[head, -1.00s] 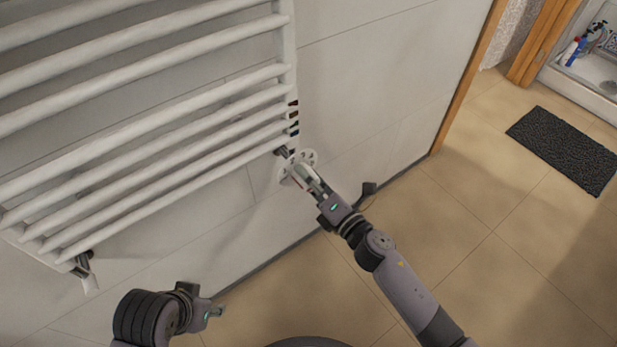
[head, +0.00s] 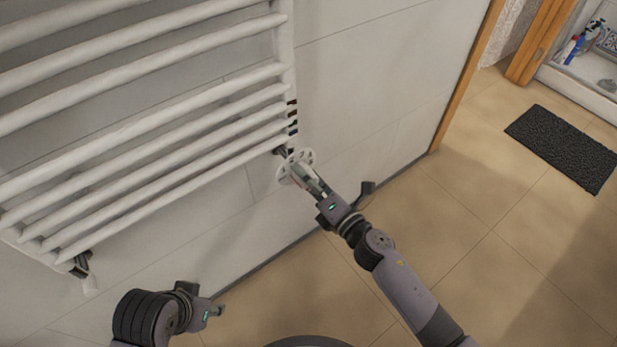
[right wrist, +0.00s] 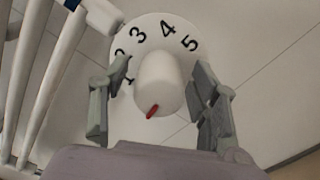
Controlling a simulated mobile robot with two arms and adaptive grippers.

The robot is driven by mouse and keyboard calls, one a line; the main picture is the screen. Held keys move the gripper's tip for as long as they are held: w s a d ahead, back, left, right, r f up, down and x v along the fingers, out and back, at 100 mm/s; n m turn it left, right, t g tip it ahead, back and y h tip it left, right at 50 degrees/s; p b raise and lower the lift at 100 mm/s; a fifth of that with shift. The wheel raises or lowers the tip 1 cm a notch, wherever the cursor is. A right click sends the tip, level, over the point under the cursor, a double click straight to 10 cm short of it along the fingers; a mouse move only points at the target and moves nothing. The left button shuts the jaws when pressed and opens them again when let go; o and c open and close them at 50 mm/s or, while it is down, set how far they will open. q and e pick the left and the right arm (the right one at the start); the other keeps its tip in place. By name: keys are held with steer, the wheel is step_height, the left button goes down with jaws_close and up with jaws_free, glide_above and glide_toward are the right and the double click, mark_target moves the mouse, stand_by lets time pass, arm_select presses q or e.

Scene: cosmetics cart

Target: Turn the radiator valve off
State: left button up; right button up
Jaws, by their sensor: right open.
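The radiator valve shows in the right wrist view as a white round knob (right wrist: 158,82) with a red pointer mark on its lower edge. Behind it is a white dial plate (right wrist: 150,35) with black numbers 1 to 5; the red mark points down, away from the numbers. In the head view the dial (head: 298,160) sits at the radiator's lower right corner. My right gripper (head: 305,176) is open, with one finger on each side of the knob in the wrist view (right wrist: 160,95); contact cannot be told. My left gripper (head: 216,311) is low at the left, its jaws unclear.
The white towel radiator (head: 150,125) fills the upper left, against a tiled wall (head: 370,70). A wooden door frame (head: 468,75) is to the right. A dark mat (head: 562,148) lies on the beige floor near a shower tray with bottles. The floor between is clear.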

steer(key=v, duration=1.2)
